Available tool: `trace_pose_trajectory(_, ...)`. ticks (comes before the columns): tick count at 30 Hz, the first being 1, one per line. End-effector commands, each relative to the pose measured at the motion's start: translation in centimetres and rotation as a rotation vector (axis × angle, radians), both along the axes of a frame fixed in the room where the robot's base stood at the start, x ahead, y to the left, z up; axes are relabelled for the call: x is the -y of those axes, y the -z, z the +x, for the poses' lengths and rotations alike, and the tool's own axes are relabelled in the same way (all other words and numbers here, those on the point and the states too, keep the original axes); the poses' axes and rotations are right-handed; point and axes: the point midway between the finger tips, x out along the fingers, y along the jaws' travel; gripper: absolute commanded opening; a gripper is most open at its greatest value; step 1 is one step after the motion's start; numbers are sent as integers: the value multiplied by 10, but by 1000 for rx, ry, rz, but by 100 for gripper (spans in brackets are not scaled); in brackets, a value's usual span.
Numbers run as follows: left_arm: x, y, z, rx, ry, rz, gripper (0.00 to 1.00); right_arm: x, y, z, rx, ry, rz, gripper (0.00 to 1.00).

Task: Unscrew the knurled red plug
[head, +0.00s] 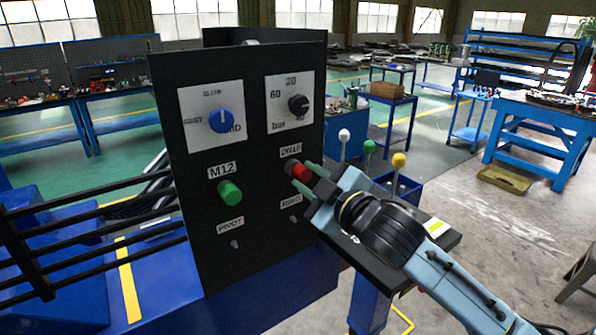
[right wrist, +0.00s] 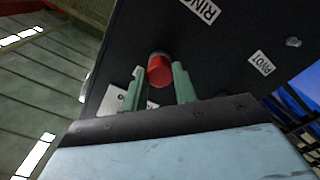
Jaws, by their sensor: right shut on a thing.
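The red plug (head: 301,171) sticks out of the black panel (head: 262,235), below a small white label that I cannot read surely. My right gripper (head: 306,177) comes in from the lower right with its green fingers on either side of the plug, shut on it. In the right wrist view the red plug (right wrist: 160,71) sits between the two fingers (right wrist: 158,84), its round end toward me and its base at the panel. Its knurling is too small to make out. My left gripper is not in view.
A green plug (head: 230,192) sits to the left under the M12 label. Above are a blue knob (head: 221,120) and a black knob (head: 299,103). White, green and yellow ball-topped levers (head: 344,135) stand close behind my right gripper. Black rails (head: 90,210) stand at left.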

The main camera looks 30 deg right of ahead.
Motion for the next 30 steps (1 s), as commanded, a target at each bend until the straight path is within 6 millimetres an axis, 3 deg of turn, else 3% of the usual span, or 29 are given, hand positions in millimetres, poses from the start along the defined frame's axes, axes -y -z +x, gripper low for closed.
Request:
trace_pose_trajectory(21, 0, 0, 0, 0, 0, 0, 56, 3, -1, -35, 0, 1, 3, 0)
trace_pose_trajectory(30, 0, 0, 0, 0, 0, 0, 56, 3, -1, -38, 3, 0, 3, 0)
